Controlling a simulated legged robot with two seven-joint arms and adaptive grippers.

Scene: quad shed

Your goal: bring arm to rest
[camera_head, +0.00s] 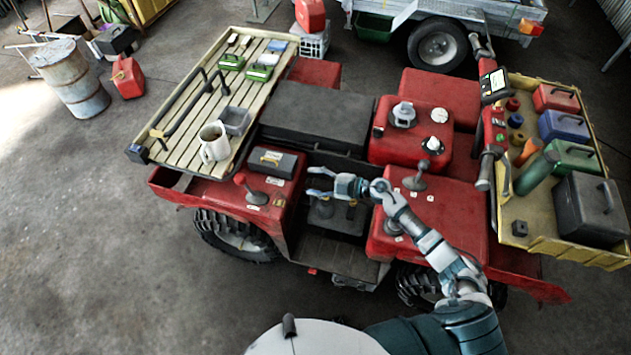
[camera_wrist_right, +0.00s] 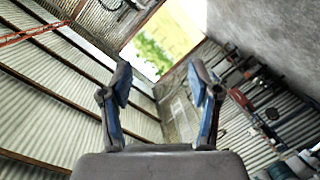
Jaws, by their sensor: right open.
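My right arm (camera_head: 430,243) reaches up from the bottom right of the head view, over the red quad vehicle (camera_head: 440,205). My right gripper (camera_head: 318,182) is open and empty above the middle of the vehicle, with its fingers pointing left. In the right wrist view the two fingers of this gripper (camera_wrist_right: 160,85) stand apart with nothing between them. Behind them are the corrugated wall and a bright opening (camera_wrist_right: 165,45). My left gripper is not in view.
A slatted rack (camera_head: 190,115) with a cream mug (camera_head: 213,143), a grey tray and green boxes is at left. A yellow-sided bed (camera_head: 540,245) with toolboxes is at right. Levers (camera_head: 415,180) rise near my right arm.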

